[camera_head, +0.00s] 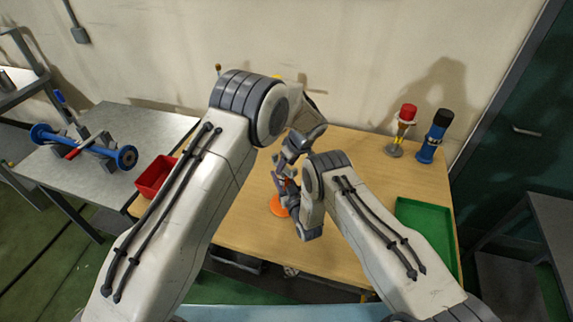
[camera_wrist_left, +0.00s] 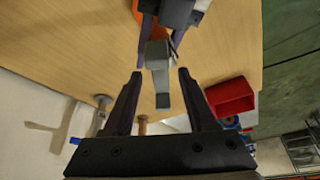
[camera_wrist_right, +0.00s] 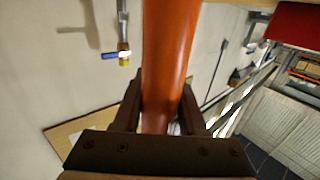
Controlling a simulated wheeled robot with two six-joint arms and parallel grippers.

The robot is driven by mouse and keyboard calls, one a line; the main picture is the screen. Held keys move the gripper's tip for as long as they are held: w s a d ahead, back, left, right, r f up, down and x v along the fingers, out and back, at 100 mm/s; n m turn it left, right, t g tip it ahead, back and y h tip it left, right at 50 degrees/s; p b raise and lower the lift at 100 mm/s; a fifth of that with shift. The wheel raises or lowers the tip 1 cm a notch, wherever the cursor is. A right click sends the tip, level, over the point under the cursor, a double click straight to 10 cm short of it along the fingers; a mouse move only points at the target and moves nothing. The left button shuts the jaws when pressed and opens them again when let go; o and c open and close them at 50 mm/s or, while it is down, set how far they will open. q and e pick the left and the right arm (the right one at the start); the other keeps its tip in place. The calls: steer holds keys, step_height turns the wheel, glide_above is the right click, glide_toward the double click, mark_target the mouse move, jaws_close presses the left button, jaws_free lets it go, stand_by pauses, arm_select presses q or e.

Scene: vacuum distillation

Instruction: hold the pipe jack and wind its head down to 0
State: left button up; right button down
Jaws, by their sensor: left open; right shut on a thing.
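The pipe jack has an orange round base (camera_head: 279,205) on the wooden table, partly hidden by my arms. Its orange body (camera_wrist_right: 168,60) rises between the fingers of my right gripper (camera_wrist_right: 162,92), which is shut on it. My left gripper (camera_wrist_left: 160,74) is open near the upper part of the jack. A grey bar-like part (camera_wrist_left: 160,60) of the jack lies between the left fingertips, apparently with gaps on both sides. In the head view my left gripper (camera_head: 289,160) is above the right one, and the jack's head is mostly hidden. No scale reading is legible.
A red bin (camera_head: 155,175) stands at the table's left edge, and a green tray (camera_head: 412,207) at the right. A red-topped stand (camera_head: 404,125) and a blue stand with black top (camera_head: 433,140) are at the back right. A metal table (camera_head: 125,118) is at left.

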arm_select(q)
jaws_close()
